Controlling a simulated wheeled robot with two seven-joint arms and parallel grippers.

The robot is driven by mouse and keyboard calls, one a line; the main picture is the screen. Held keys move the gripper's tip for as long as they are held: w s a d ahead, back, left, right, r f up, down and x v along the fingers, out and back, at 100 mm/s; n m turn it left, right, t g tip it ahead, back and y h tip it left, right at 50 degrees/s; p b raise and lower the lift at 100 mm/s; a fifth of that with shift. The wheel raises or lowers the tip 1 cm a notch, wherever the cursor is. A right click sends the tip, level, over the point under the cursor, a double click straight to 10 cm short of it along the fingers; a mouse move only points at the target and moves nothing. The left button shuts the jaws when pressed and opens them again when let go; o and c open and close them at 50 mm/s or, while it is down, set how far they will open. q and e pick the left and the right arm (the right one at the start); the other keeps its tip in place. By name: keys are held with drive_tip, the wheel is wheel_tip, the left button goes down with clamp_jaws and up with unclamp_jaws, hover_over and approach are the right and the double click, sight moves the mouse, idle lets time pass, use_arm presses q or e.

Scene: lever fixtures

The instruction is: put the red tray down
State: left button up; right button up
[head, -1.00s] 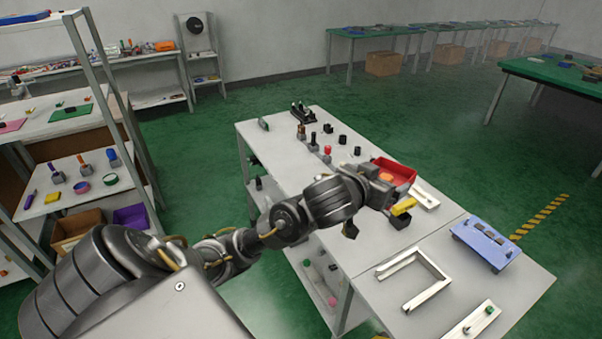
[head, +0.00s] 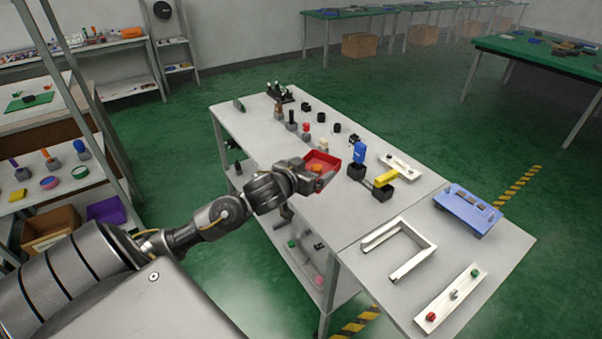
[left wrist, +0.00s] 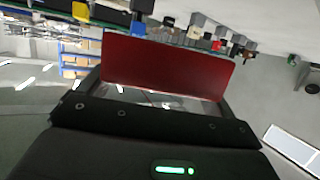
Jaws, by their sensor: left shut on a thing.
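My left gripper (head: 306,174) is shut on the red tray (head: 330,178) at its near left side. The tray appears over the left part of the white table (head: 262,138), and an orange round thing (head: 319,167) shows inside it. I cannot tell how high the tray is above the tabletop. In the left wrist view a red wall of the tray (left wrist: 165,62) stands in front of the dark gripper body (left wrist: 150,122). The fingertips are partly hidden. My right gripper is not in view.
Right of the tray stand a blue lever (head: 359,152) and a yellow lever (head: 386,178) on dark bases. A white channel piece (head: 401,165), a white U-shaped frame (head: 425,256) and a blue fixture (head: 468,210) lie farther right. Several small fixtures stand behind.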

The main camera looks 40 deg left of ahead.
use_arm(q)
drive_tip(key=w+a+f, duration=0.2)
drive_tip(key=a+f, duration=0.1)
drive_tip(key=w+a+f, duration=0.1)
drive_tip(key=w+f, duration=0.1)
drive_tip(key=shift+a+f, duration=0.2)
drive_tip(key=shift+a, duration=0.1)
drive_tip(key=shift+w+a+f, duration=0.4)
drive_tip(key=shift+a+f, duration=0.1)
drive_tip(key=shift+f, duration=0.3)
wheel_tip(320, 180, down, 3)
drive_tip(key=shift+f+b, duration=0.1)
drive_tip(key=shift+b, duration=0.25)
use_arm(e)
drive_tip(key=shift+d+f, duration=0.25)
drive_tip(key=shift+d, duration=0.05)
use_arm(q)
drive_tip(key=o, duration=0.7)
drive_tip(key=shift+f, duration=0.1)
drive_tip(key=shift+o, duration=0.2)
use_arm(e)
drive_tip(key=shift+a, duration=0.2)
